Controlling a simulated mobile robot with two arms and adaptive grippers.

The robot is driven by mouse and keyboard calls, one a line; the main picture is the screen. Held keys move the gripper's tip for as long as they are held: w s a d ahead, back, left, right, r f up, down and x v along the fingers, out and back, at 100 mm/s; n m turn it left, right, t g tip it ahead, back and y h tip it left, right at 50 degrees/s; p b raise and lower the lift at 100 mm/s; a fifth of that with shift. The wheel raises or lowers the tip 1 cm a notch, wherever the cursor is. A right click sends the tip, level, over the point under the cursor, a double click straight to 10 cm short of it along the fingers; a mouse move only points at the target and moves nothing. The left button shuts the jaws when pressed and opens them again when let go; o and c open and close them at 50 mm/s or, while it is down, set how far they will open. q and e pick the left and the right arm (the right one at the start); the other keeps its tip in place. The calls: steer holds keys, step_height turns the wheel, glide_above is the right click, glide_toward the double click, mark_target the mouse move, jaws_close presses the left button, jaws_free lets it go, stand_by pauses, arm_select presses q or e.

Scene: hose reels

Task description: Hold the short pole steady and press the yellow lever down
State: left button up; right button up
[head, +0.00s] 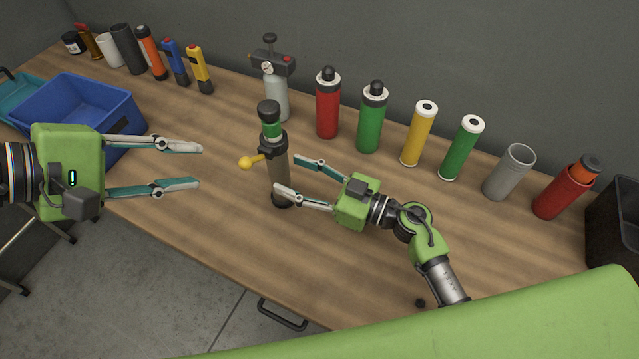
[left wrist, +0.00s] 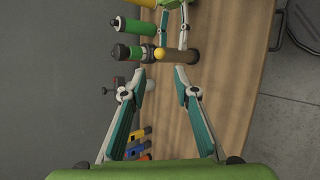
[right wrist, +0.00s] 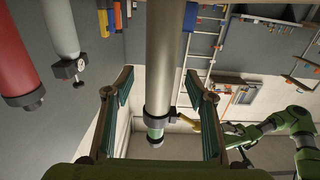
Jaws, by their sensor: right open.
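The short pole (head: 279,177) stands upright on the table, with a dark clamp and a green cylinder with a black cap at its top. The yellow lever (head: 247,162) sticks out to the left from the clamp and ends in a ball. My right gripper (head: 286,173) is open, its fingers on either side of the pole; the right wrist view shows the pole (right wrist: 163,60) between them with gaps. My left gripper (head: 199,165) is open and empty, left of the lever and pointing at it. The left wrist view shows the lever's ball (left wrist: 159,54) ahead, beyond its fingertips.
A grey bottle with a gauge (head: 275,95), a red cylinder (head: 327,110) and several green, yellow and grey cylinders line the back of the table. A blue bin (head: 85,100) stands at the left near my left gripper. The table front is mostly clear.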

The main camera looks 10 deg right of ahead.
mark_target(288, 175)
steer(key=shift+x, duration=2.15)
jaws_close()
arm_select(q)
jaws_close()
steer(key=shift+w, duration=0.1)
